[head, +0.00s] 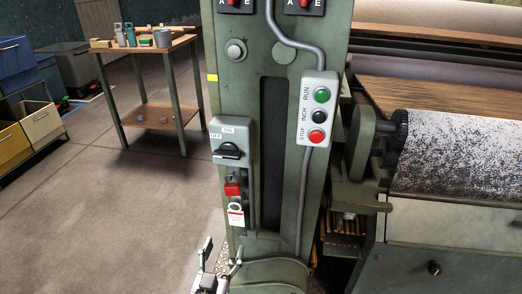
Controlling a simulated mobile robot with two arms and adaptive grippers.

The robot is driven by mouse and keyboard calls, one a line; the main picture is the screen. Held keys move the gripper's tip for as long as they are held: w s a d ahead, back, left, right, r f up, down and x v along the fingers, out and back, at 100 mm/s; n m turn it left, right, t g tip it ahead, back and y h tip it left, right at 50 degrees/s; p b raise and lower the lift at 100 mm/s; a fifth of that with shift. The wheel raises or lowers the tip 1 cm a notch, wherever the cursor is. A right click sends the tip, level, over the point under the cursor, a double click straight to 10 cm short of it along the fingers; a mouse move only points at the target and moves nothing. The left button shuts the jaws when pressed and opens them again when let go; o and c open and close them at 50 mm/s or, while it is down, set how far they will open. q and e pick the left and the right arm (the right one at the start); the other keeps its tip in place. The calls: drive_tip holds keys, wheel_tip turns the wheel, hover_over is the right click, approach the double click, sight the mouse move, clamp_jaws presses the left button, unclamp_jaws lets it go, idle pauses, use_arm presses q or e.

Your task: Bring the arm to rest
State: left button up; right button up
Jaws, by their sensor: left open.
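My left gripper (221,258) shows at the bottom of the head view, its two fingers spread apart and nothing between them. It is in front of the foot of a green machine column (228,90), below a red padlock (232,189) and a white tag (236,217). Its arm is mostly out of the picture. My right gripper is not in the head view.
The column bears a grey switch box (229,134) marked ON and OFF, and a button box (318,80) marked RUN, INCH and STOP. A speckled roller (455,150) is at right. A table (184,44) stands back left. Open floor (110,225) lies left.

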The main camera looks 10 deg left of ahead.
use_arm(q)
drive_tip(key=s+f+m+g, duration=0.2)
drive_tip(key=s+f+g, duration=0.9)
drive_tip(key=s+f, duration=0.35)
drive_tip(key=s+a+f+g+p, duration=0.2)
drive_tip(key=s+f+p, duration=0.2)
drive_tip(key=s, duration=0.5)
drive_tip(key=s+a+f+g+p, duration=0.2)
drive_tip(key=s+f+p, duration=0.2)
drive_tip(key=s+p, duration=0.4)
drive_tip(key=s+a+f+g+p, duration=0.2)
drive_tip(key=s+f+p, duration=0.3)
drive_tip(key=s, duration=0.6)
drive_tip(key=shift+s+y+p, duration=0.25)
drive_tip(key=shift+y+p, duration=0.05)
drive_tip(key=shift+p, duration=0.7)
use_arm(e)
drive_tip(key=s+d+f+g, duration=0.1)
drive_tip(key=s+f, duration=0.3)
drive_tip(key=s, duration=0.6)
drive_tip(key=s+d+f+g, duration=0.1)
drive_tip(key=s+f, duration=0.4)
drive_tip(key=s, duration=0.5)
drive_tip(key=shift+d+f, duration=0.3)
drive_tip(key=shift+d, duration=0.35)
